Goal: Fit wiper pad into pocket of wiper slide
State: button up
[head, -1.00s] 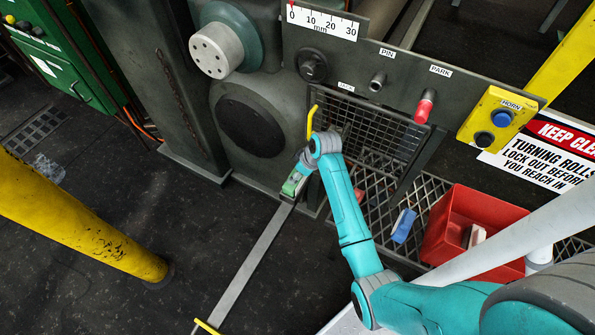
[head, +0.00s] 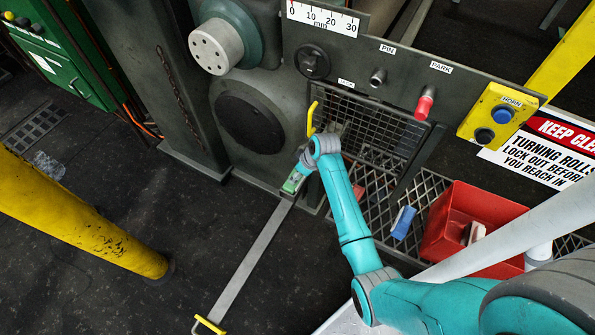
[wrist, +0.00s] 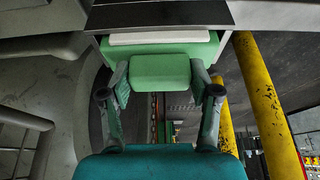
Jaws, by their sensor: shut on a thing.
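The wiper pad is a green block with a raised lighter green grip (wrist: 160,80) and a white strip (wrist: 160,38) along its far edge. My gripper (wrist: 160,88) is shut on the grip, one finger on each side. In the head view the green of the pad (head: 292,184) shows at the machine end of a long steel bar, which I take as the wiper slide (head: 250,253). In the wrist view the white strip lies close against a dark edge (wrist: 160,14). The pocket is hidden, and I cannot tell whether the pad is seated in it.
A red bin (head: 440,245) with a pale block inside and a blue block (head: 403,222) are at the right. A yellow handle (head: 312,118) stands close behind my wrist. A yellow post (head: 80,225) is at the left. The floor beside the bar is clear.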

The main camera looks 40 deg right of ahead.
jog(key=shift+f, duration=0.1)
jog(key=o, duration=1.5)
jog(key=v, duration=1.2)
